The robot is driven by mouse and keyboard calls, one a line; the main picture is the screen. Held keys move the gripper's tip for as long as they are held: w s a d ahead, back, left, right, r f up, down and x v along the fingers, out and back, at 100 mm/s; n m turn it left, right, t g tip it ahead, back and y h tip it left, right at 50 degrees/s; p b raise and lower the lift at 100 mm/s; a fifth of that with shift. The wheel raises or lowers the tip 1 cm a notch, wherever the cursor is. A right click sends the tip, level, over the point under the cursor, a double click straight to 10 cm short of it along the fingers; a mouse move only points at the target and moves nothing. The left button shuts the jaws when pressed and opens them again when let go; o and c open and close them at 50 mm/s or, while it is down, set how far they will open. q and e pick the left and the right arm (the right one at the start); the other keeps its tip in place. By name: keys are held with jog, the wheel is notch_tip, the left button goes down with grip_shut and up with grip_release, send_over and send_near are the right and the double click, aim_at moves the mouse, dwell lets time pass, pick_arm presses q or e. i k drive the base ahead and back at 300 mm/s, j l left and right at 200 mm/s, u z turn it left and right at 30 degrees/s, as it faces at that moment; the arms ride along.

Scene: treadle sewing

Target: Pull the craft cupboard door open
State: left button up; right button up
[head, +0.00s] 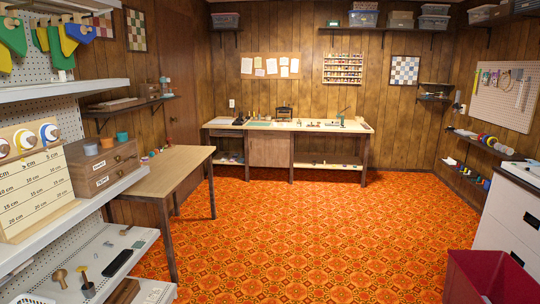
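A long white-topped bench (325,128) stands against the far wall. A flat brown front panel (270,152) sits under its middle, between two open shelf bays. It looks like the cupboard door and appears shut; it is too far off to make out a handle. A tall brown door-like panel (180,75) also shows in the back left wall, and it looks closed. Which of the two is the craft cupboard, I cannot tell for certain. Neither of my grippers is in view.
A wooden table (165,178) stands at left, beside white shelving (60,92) with craft goods. A white drawer cabinet (506,220) and a dark red bin (482,272) are at right. The orange patterned floor (300,230) is clear up to the bench.

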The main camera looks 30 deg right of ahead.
aim_at(262, 152)
jog(key=i+l+z, duration=0.4)
jog(key=i, duration=0.3)
jog(key=i+l+z, duration=0.3)
jog(key=i, duration=0.75)
jog(key=i+z, duration=0.25)
jog(key=i, duration=3.45)
jog(key=i+u, duration=0.1)
jog(key=i, duration=0.85)
jog(key=i+l+u, duration=0.1)
jog(key=i, duration=0.8)
jog(key=l, duration=0.1)
